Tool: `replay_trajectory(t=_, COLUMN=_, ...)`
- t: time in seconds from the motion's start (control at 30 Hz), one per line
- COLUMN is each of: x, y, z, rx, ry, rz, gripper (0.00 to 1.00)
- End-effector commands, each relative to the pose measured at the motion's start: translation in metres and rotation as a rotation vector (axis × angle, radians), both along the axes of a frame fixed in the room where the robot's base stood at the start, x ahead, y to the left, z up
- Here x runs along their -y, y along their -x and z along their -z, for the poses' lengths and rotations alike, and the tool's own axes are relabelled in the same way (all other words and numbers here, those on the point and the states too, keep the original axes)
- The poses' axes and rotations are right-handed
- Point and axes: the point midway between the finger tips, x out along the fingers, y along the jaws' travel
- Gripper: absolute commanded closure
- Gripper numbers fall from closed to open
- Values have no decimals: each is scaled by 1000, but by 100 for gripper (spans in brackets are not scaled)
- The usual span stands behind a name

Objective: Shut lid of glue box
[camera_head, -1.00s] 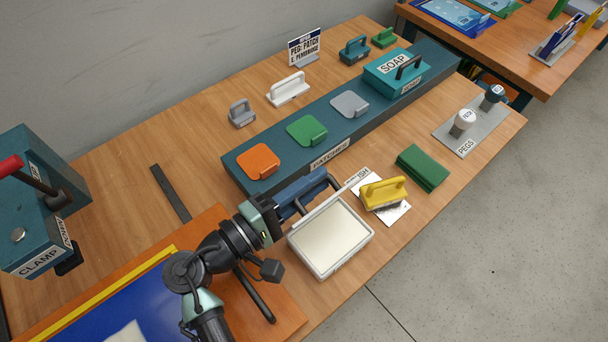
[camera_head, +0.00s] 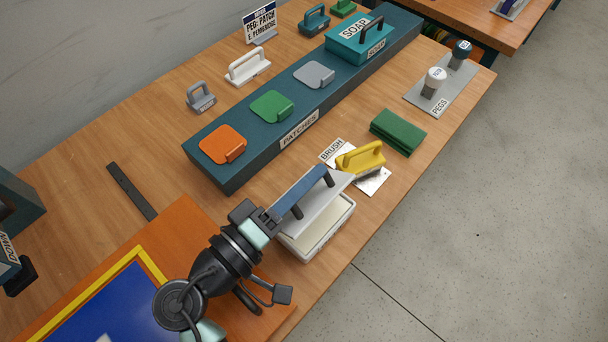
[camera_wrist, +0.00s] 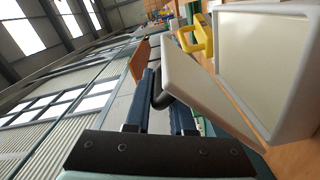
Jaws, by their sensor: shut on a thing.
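The glue box (camera_head: 322,238) is a white open tray with pale cream contents, near the table's front edge in the head view. Its light lid (camera_head: 320,208) tilts over the box, partly closed, with a clear gap on the near side. My gripper (camera_head: 307,192) is shut on the lid's handle, above the lid. In the wrist view, the dark handle (camera_wrist: 160,92) sits between my blue fingers (camera_wrist: 166,98). The lid (camera_wrist: 205,90) stands at an angle to the open box (camera_wrist: 265,70). The fingers partly hide the lid in the head view.
A yellow brush (camera_head: 360,158) on a white plate stands just right of the box. A green pad (camera_head: 398,131) lies beyond it. The teal patches rack (camera_head: 215,175) runs behind. An orange-edged board (camera_head: 170,225) lies at left. The front table edge is close.

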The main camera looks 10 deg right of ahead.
Motion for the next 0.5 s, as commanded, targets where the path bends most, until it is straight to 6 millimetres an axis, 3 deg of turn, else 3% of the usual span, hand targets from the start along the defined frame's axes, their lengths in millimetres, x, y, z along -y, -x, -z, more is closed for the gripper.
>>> replay_trajectory(t=0.37, x=4, y=3, z=-4, rx=7, ry=3, rz=15, gripper=100)
replay_trajectory(t=0.4, x=4, y=3, z=-4, rx=7, ry=3, rz=15, gripper=73)
replay_trajectory(t=0.5, x=3, y=2, z=-3, rx=6, ry=2, rz=12, gripper=55)
